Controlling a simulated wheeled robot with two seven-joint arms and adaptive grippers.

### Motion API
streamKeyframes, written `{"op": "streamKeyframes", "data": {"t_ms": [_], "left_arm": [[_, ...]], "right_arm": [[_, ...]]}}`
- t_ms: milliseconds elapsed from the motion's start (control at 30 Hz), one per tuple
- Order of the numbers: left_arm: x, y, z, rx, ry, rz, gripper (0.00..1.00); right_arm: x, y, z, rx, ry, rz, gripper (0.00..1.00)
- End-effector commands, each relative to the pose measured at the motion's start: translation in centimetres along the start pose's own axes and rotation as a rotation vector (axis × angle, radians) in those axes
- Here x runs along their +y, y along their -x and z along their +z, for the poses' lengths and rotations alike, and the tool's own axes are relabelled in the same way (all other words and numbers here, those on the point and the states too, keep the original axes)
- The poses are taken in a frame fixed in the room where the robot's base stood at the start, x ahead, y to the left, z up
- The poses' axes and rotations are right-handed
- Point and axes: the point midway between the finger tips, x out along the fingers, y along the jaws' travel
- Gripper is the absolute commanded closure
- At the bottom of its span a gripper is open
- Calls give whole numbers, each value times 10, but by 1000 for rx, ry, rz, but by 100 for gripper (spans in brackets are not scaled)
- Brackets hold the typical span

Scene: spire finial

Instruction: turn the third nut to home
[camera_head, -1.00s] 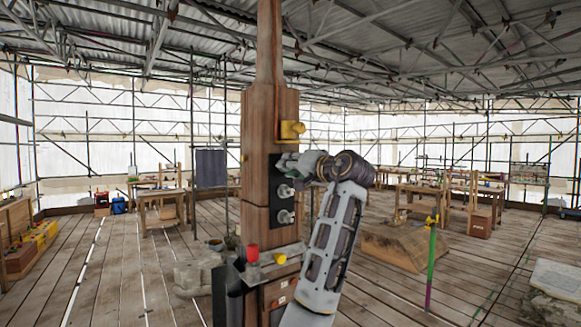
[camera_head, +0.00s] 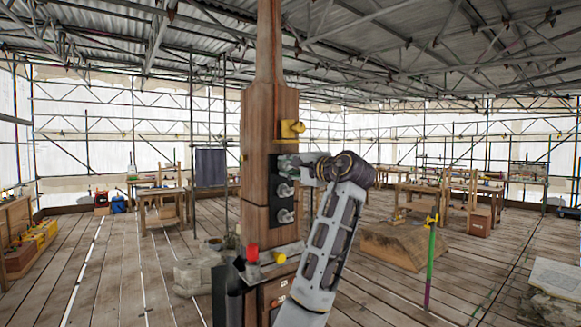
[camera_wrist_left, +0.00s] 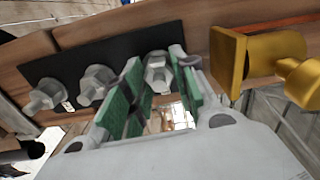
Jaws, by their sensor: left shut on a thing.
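A black plate (camera_head: 274,201) on the wooden post (camera_head: 256,130) carries three grey nuts on one upright line. The middle nut (camera_head: 285,190) and the bottom nut (camera_head: 286,215) are free. My left gripper (camera_head: 299,163) reaches the top nut (camera_head: 288,163) from the right. In the left wrist view my left gripper (camera_wrist_left: 158,85) has its green-padded fingers on both sides of the top nut (camera_wrist_left: 157,72), shut on it. The fingers partly hide this nut, and its exact turn is hard to tell. My right gripper is out of view.
A yellow bracket (camera_head: 291,131) sticks out from the post just above the gripper; it is close beside the fingers in the left wrist view (camera_wrist_left: 228,60). Below the plate, a metal ledge holds a red knob (camera_head: 252,252) and a yellow knob (camera_head: 280,258).

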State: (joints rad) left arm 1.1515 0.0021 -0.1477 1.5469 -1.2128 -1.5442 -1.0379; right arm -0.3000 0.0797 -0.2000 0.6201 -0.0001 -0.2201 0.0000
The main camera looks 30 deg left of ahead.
Motion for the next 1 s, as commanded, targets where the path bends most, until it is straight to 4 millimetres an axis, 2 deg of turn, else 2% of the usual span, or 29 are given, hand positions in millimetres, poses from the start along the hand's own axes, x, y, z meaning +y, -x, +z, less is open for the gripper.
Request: {"op": "streamKeyframes", "data": {"t_ms": [1000], "left_arm": [[3, 0, 1, 2, -803, -2, 96]], "right_arm": [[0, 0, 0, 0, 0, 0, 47]]}}
